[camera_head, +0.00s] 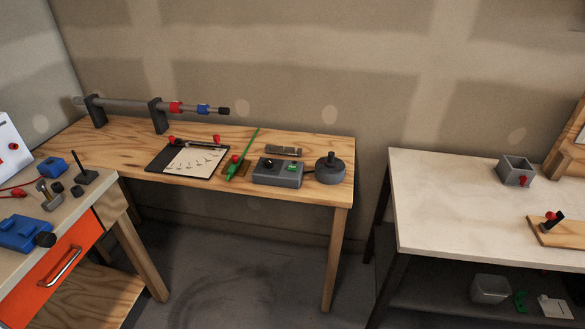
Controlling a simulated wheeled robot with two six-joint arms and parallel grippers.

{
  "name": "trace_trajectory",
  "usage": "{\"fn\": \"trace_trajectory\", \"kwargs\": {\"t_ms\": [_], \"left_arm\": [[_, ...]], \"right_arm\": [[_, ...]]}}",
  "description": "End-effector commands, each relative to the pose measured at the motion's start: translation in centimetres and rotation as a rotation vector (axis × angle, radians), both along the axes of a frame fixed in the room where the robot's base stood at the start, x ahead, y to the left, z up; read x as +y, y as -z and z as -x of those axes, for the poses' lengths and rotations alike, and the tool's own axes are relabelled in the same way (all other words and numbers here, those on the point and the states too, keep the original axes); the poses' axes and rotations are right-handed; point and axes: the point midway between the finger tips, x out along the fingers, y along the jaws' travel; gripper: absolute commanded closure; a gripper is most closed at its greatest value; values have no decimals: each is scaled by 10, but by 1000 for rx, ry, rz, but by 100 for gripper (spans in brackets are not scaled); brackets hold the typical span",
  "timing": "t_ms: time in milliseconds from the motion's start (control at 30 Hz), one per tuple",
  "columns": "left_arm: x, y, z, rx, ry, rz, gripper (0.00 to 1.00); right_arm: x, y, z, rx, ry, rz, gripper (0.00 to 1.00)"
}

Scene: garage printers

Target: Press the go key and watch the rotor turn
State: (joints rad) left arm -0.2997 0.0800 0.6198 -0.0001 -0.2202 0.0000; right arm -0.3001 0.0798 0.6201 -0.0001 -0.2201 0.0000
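A grey control box (277,180) sits on the wooden table near its front right part. It has a green key (292,167) on its top right and a dark part on its top left. A dark round rotor-like unit (330,173) with a knob on top stands just right of the box, at the table's right end. I cannot tell from this one frame whether it turns. Neither of my grippers is in view.
The wooden table (120,150) also holds a clipboard (194,162), a green stick (242,155), a grey bar (284,150) and a rod on stands (130,105). A workbench with an orange drawer (62,266) is left, a pale table (450,205) right. Bare floor lies between.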

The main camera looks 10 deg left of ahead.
Motion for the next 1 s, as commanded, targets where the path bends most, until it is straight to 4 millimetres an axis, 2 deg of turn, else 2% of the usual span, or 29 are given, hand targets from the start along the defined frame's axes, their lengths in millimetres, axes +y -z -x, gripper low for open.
{"fn": "trace_trajectory", "kwargs": {"t_ms": [33,100,1000], "left_arm": [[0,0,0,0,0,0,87],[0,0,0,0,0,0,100],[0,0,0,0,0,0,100]], "right_arm": [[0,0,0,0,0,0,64],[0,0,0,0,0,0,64],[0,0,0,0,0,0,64]]}}
